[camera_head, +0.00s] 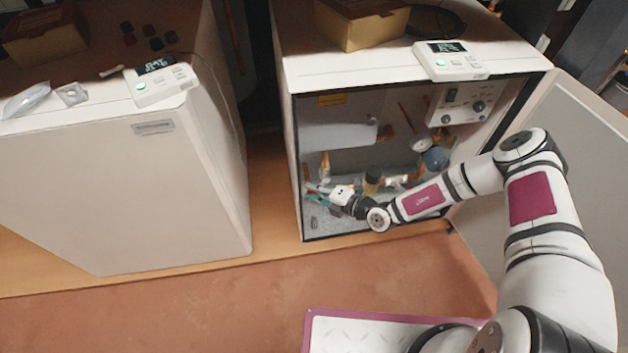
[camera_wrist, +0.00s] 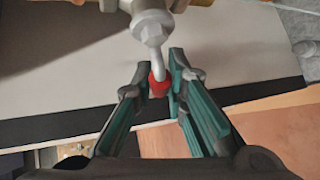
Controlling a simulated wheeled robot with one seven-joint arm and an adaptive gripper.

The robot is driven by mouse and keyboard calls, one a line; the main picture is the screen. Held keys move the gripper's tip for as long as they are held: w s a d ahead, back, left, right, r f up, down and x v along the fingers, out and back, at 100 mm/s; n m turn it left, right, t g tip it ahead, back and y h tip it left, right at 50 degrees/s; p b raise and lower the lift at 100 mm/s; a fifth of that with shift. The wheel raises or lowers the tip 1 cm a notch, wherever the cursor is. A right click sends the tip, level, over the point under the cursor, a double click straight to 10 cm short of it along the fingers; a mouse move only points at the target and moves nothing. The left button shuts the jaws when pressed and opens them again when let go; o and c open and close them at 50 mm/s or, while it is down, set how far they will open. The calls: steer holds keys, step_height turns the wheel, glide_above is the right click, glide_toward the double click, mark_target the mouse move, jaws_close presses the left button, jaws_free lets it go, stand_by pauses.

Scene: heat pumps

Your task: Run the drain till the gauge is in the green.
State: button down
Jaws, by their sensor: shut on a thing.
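The drain valve in the wrist view has a metal body with a hex nut (camera_wrist: 152,28) and a short lever ending in a red tip (camera_wrist: 158,86). My gripper (camera_wrist: 160,76) has its teal-padded fingers shut on this red-tipped lever. In the head view my gripper (camera_head: 319,192) is low at the left inside the open heat pump cabinet (camera_head: 297,150), and it hides the valve there. A small round white gauge (camera_head: 420,145) sits beside a blue-grey round vessel (camera_head: 435,159) in the cabinet. Its needle and colours are too small to read.
A control panel with knobs (camera_head: 462,104) is at the cabinet's upper right. Its open door (camera_head: 560,130) stands at the right, behind my arm. A closed white unit (camera_head: 120,185) stands left. White controllers (camera_head: 450,62) (camera_head: 160,83) lie on top of both. The floor in front is mostly free.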

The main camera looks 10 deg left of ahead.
steer(key=shift+d+f+n+h+p, duration=0.15)
steer(key=shift+n+h+p, duration=0.25)
steer(key=shift+p, duration=1.1)
steer(key=shift+f+n+h+p, duration=0.2)
steer(key=shift+h+p, duration=0.4)
steer(key=shift+p, duration=0.9)
steer(key=p, duration=0.1)
steer(key=h+p, duration=0.1)
steer(key=p, duration=0.1)
steer(key=shift+d+f+n, duration=0.25)
steer(key=shift+f+n, duration=0.15)
steer(key=shift+w+f, duration=0.1)
steer(key=c, duration=1.6)
jaws_free()
steer(key=v, duration=1.2)
steer(key=shift+a+r, duration=0.1)
steer(key=shift+r, duration=0.1)
